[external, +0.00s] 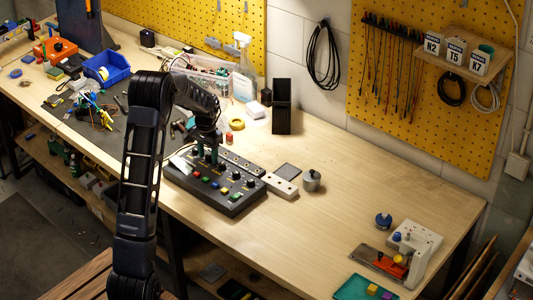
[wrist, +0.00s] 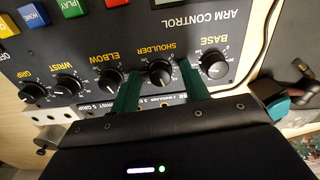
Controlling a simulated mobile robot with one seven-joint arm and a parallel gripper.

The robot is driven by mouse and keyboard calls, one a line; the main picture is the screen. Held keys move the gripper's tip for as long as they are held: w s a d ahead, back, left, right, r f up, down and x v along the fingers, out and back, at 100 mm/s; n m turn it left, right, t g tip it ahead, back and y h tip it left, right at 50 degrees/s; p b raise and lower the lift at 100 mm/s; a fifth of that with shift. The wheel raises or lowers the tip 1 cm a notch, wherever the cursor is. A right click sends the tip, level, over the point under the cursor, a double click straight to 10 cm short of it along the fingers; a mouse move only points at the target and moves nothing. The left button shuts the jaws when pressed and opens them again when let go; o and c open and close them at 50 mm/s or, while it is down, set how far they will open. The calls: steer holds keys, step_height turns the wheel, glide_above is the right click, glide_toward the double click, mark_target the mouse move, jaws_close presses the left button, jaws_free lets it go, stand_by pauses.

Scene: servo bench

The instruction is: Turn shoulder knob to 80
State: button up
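The shoulder knob (wrist: 160,73) is a black round knob on the dark "ARM CONTROL" panel (wrist: 135,38), under the upside-down "SHOULDER" label in the wrist view. Its white pointer mark is too small to read against the scale. My gripper (wrist: 160,70) has two green fingers, one on each side of the shoulder knob, with a visible gap on both sides. It is open and holds nothing. In the external view, my gripper (external: 208,155) is low over the back of the control panel (external: 232,205), and the knob is mostly hidden there.
The base knob (wrist: 213,64) and elbow knob (wrist: 112,77) sit close beside the fingers. The wrist knob (wrist: 68,85) and grip knob (wrist: 33,93) are farther left. Coloured buttons (wrist: 72,7) line the panel.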

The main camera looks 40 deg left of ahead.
mark_target(209, 157)
step_height(209, 157, up, 11)
stand_by(0.7)
steer(key=shift+f, duration=0.1)
steer(key=s+d+r+t, duration=0.1)
steer(key=s+d+r, duration=0.7)
steer(key=d, duration=0.2)
steer(key=s+d+r+t, duration=0.1)
steer(key=s+d+r, duration=0.65)
steer(key=d, duration=0.25)
steer(key=s+d+f+t, duration=0.1)
steer(key=s+d, duration=0.5)
steer(key=s, duration=0.6)
steer(key=s+d+t, duration=0.1)
steer(key=s+d, duration=0.5)
steer(key=s, duration=0.6)
steer(key=shift+s+d+f+m+t, duration=0.3)
steer(key=shift+s+f+m, duration=0.1)
